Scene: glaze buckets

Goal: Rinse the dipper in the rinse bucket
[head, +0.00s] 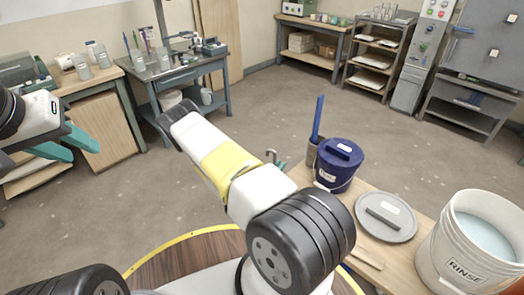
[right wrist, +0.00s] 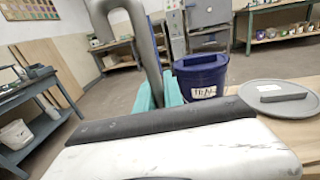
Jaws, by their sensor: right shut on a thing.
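The white rinse bucket (head: 452,262), labelled RINSE and filled with pale liquid, stands at the right end of the wooden table in the head view. My right gripper (right wrist: 160,92) has teal fingers shut on the grey dipper (right wrist: 146,52). The dipper's hooked handle end rises above the fingers in the right wrist view; its lower part is hidden. In the head view my own arm hides most of this gripper and dipper, well left of the rinse bucket. My left gripper (head: 70,146) is open and empty at the far left.
A dark blue lidded bucket (head: 338,176) and a dark holder with a blue stick (head: 318,118) stand at the table's back. A grey lid (head: 398,232) lies between blue bucket and rinse bucket. A wooden strip (head: 366,259) lies in front. Workbenches line the walls.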

